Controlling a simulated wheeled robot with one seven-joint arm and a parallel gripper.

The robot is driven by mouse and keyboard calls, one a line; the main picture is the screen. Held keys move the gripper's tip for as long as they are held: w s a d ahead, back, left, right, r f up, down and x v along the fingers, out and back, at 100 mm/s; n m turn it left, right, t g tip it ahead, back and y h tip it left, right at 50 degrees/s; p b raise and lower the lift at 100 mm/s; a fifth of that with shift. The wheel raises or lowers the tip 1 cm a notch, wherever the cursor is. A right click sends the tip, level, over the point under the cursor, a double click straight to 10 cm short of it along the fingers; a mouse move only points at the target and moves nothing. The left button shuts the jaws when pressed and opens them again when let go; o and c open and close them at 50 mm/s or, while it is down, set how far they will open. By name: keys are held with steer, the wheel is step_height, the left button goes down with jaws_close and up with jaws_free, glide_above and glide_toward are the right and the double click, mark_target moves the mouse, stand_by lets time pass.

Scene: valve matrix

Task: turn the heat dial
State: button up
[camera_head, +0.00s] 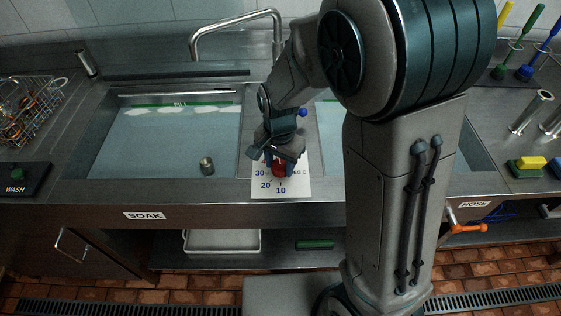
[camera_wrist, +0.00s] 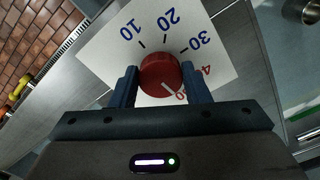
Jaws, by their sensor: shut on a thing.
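The heat dial (camera_wrist: 160,75) is a round red knob on a white scale plate (camera_wrist: 105,55) marked 10, 20, 30 in blue and higher numbers in red. A pale pointer line on the knob faces the red numbers near my gripper, partly hidden. My gripper (camera_wrist: 160,85) has a dark blue finger on each side of the knob and is shut on it. In the head view the dial (camera_head: 280,170) shows under my gripper (camera_head: 279,160), with the scale plate (camera_head: 295,187) on the counter between two basins.
The soak basin (camera_head: 165,145) at left holds water and a small metal cup (camera_head: 206,165). A curved faucet (camera_head: 235,22) stands behind. An orange lever (camera_head: 467,228) sticks out at the front right. A wire rack (camera_head: 25,110) stands far left.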

mark_target(279, 166)
steer(key=shift+m, duration=0.3)
stand_by(0.4)
steer(key=o, duration=1)
steer(key=shift+c, duration=0.2)
steer(key=shift+r, duration=0.15)
step_height(279, 166, up, 14)
steer(key=shift+f, duration=0.2)
